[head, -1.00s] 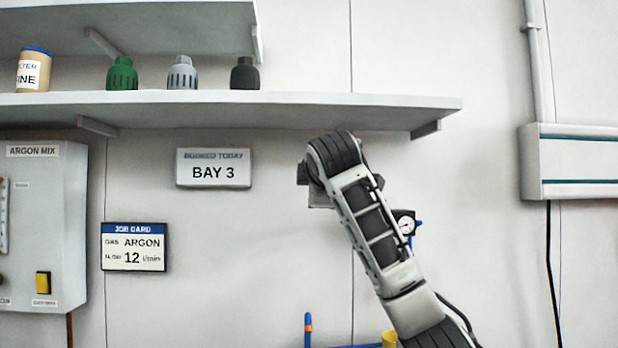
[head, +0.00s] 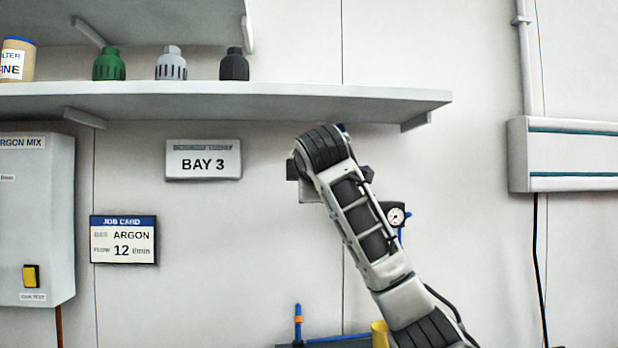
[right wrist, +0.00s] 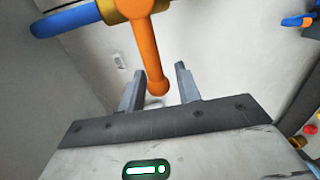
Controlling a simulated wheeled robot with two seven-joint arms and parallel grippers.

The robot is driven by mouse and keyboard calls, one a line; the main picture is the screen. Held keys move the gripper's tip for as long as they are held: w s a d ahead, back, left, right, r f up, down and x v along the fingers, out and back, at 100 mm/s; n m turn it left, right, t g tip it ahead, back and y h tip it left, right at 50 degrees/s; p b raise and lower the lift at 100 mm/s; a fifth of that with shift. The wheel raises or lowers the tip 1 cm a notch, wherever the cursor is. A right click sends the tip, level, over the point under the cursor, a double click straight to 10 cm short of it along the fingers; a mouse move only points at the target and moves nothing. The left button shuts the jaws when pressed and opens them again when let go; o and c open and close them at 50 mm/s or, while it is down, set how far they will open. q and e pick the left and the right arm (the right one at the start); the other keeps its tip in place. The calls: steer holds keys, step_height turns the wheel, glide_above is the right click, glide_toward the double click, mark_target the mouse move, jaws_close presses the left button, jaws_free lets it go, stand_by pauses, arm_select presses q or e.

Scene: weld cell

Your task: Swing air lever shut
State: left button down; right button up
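The orange air lever (right wrist: 146,45) shows in the right wrist view, hanging down from a brass-coloured fitting (right wrist: 118,12) on a blue pipe (right wrist: 68,20). Its rounded end is in line with the gap between the fingers of my right gripper (right wrist: 161,72). The fingers are apart, with visible room on both sides of the lever end, and do not appear to clasp it. In the head view my right arm hides the lever and most of the gripper. My left gripper is in neither current view.
A gauge (head: 396,215) on blue piping sits just right of my right arm. A shelf (head: 300,104) with several caps runs above it. A grey cabinet (head: 40,230) is at left, a wall box (head: 570,155) at right. A yellow object (head: 380,335) shows low beside the arm.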

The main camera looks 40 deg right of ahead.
arm_select(q)
steer(key=shift+d+f+b, duration=0.15)
steer(key=shift+f+b, duration=0.4)
steer(key=shift+b, duration=0.6)
arm_select(e)
steer(key=v, duration=1.6)
steer(key=shift+d, duration=0.1)
arm_select(q)
steer(key=shift+w+d, duration=0.1)
